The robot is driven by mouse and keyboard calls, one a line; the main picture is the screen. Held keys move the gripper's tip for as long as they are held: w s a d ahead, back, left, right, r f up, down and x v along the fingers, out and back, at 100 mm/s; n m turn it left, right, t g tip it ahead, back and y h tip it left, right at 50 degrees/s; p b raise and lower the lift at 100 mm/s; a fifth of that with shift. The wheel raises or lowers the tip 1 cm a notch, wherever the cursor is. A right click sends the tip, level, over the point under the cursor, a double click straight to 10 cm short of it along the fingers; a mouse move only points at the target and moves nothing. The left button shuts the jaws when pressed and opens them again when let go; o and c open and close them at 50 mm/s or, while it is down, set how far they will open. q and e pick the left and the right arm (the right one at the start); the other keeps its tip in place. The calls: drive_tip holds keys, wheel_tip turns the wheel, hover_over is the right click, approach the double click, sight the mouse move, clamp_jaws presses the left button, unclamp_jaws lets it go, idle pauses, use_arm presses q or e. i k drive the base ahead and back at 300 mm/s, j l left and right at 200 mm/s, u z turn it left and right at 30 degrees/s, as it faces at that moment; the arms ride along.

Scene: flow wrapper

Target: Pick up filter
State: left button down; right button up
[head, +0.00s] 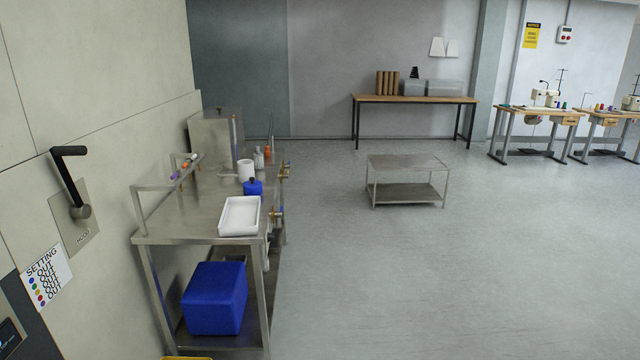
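No object in the head view is clearly recognisable as the filter. Neither of my grippers is in view. On the steel bench (178,225) at the left are a white tray (240,216), a blue container with a dark top (253,187), a white cylinder (245,170) and small bottles (262,157).
A blue box (215,298) sits on the bench's lower shelf. A wall lever (70,180) is at the near left. A low steel table (407,162) stands mid-room; a wooden table (415,98) and sewing benches (540,112) stand behind. The floor (450,280) at front right is clear.

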sight(258, 157)
drive_tip(key=i+l+z, duration=0.3)
drive_tip(key=i, duration=0.3)
drive_tip(key=i+z, duration=0.3)
drive_tip(key=i, duration=0.25)
drive_tip(key=i+u, duration=0.15)
drive_tip(key=i, duration=0.55)
drive_tip(key=i+u, duration=0.2)
drive_tip(key=i, duration=0.5)
drive_tip(key=i+u, duration=0.25)
drive_tip(key=i, duration=0.15)
drive_tip(key=i+l+u, duration=0.45)
drive_tip(key=i, duration=0.3)
drive_tip(key=i+l+u, duration=0.1)
drive_tip(key=i+u, duration=0.15)
drive_tip(key=u, duration=0.15)
drive_tip(key=i+l+u, duration=0.15)
drive_tip(key=u, duration=0.25)
drive_tip(key=i+l+u, duration=0.25)
drive_tip(key=u, duration=0.2)
drive_tip(key=i+l+u, duration=0.25)
drive_tip(key=u, duration=0.15)
drive_tip(key=i+l+u, duration=0.1)
drive_tip(key=l+u, duration=0.3)
